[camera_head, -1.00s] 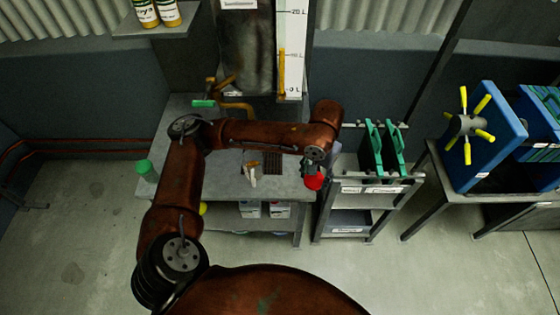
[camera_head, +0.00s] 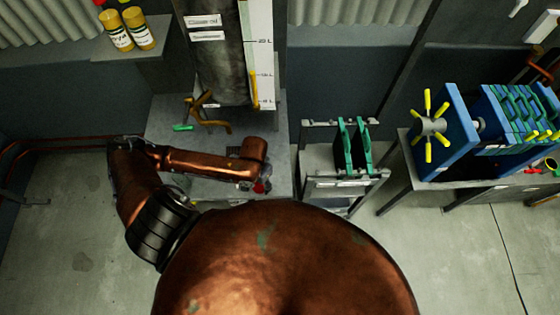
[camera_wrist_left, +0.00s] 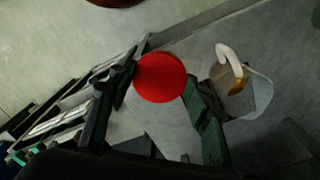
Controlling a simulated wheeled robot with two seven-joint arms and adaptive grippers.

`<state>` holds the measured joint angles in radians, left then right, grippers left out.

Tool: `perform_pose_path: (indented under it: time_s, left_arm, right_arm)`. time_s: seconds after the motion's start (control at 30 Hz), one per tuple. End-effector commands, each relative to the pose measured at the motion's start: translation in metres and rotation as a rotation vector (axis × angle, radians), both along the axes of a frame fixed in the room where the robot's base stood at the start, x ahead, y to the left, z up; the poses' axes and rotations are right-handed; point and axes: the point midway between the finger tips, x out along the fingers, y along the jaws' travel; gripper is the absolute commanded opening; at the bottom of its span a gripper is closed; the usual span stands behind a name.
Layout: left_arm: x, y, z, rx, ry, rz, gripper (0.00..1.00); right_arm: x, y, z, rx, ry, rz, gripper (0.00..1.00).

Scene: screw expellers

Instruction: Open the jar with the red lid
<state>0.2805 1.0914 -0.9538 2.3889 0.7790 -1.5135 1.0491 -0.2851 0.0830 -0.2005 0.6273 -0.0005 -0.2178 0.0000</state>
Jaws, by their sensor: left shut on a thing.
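The red lid (camera_head: 259,188) shows as a small red spot at the end of my left arm, near the front right of the grey table (camera_head: 279,150). In the left wrist view the round red lid (camera_wrist_left: 160,77) sits between the two dark fingers of my left gripper (camera_wrist_left: 160,85), which is shut on it. The lid hides whatever is under it, so I cannot tell how much of the jar is below. In the head view the left gripper (camera_head: 262,186) is small and partly dark. My right gripper is not in view.
A cup-like container with a white handle (camera_wrist_left: 229,55) is beside the right finger. A rack with green plates (camera_head: 345,145) stands right of the table. A blue press with yellow handles (camera_head: 450,130) is further right. A tall tank (camera_head: 215,60) with a yellow pipe rises behind the table.

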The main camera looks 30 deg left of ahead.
Motion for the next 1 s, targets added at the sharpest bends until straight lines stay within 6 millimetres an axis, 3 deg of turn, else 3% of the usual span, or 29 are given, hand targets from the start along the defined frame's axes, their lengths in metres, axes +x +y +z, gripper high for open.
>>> perform_pose_path:
  time_s: [0.1,0.2,0.5,0.6,0.8,1.0]
  left_arm:
    - [-0.015,0.001,0.003,-0.005,0.006,-0.013,0.16]
    - [-0.012,0.001,-0.002,-0.006,0.004,-0.015,0.16]
    - [0.053,0.002,-0.031,-0.006,0.002,-0.009,0.16]
    - [0.076,0.002,-0.042,-0.006,0.003,-0.009,0.16]
    - [0.103,0.001,-0.079,-0.005,0.005,-0.011,0.16]
    - [0.115,0.000,-0.093,-0.006,0.005,-0.015,0.16]
  right_arm:
    - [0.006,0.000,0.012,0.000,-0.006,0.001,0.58]
    - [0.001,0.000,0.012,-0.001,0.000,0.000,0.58]
    - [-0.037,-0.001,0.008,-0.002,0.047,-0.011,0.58]
    - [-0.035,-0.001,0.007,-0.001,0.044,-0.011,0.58]
    - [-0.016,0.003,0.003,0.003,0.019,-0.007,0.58]
    - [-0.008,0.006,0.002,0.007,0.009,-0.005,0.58]
